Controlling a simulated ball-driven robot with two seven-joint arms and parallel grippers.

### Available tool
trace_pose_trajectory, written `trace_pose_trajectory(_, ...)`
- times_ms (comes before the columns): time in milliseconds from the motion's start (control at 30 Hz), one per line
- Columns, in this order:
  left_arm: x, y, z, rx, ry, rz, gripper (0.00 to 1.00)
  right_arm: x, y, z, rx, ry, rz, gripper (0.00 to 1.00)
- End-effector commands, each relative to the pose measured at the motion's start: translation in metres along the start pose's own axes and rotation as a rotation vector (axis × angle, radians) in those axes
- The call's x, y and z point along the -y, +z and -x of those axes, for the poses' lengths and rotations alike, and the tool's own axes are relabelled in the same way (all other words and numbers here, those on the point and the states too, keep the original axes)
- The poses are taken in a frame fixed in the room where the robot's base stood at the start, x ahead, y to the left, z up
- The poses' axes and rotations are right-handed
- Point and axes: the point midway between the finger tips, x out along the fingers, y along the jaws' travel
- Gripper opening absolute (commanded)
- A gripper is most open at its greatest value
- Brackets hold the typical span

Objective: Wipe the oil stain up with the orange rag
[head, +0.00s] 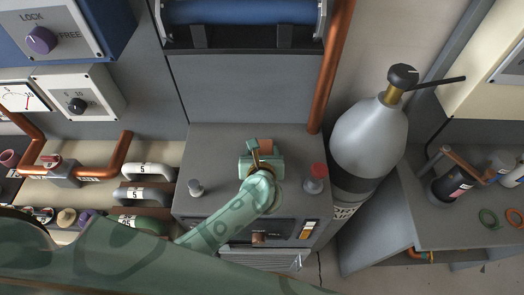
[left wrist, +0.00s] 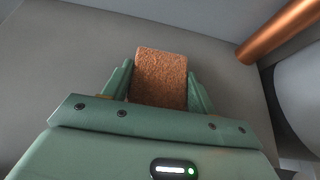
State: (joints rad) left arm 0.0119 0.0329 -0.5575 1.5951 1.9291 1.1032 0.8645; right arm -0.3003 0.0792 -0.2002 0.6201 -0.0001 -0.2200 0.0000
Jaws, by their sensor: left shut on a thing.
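My left gripper (head: 263,158) is over the top of the grey cabinet (head: 215,150) in the head view. It is shut on the orange rag (left wrist: 160,77), a rough orange-brown block between its two fingers in the left wrist view. A small part of the rag (head: 266,145) shows past the fingers in the head view. I cannot tell whether the rag touches the cabinet top. No oil stain is visible; the gripper and rag hide part of the surface. My right gripper is not in view.
A red-capped bottle (head: 316,178) stands right of the gripper on the cabinet, and a small grey knob-topped item (head: 196,187) stands left. A copper pipe (head: 335,65) rises at the back right, beside a large gas cylinder (head: 368,140). The cabinet top behind the gripper is clear.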

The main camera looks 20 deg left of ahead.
Motion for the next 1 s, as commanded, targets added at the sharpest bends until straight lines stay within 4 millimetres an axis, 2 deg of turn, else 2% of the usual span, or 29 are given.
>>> trace_pose_trajectory(167,0.000,-0.002,0.002,-0.001,0.000,0.000,0.32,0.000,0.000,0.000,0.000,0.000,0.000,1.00)
trace_pose_trajectory(433,0.000,-0.014,0.027,-0.003,0.000,0.001,0.32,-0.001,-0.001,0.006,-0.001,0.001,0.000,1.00)
trace_pose_trajectory(600,0.000,-0.018,0.035,-0.001,0.000,0.001,0.32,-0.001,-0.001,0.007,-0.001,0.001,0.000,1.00)
trace_pose_trajectory(833,0.000,-0.021,0.032,0.000,0.001,0.001,0.32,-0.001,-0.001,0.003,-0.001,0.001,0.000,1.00)
trace_pose_trajectory(1000,0.000,-0.016,0.020,-0.001,0.002,-0.001,0.32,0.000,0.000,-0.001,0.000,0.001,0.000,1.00)
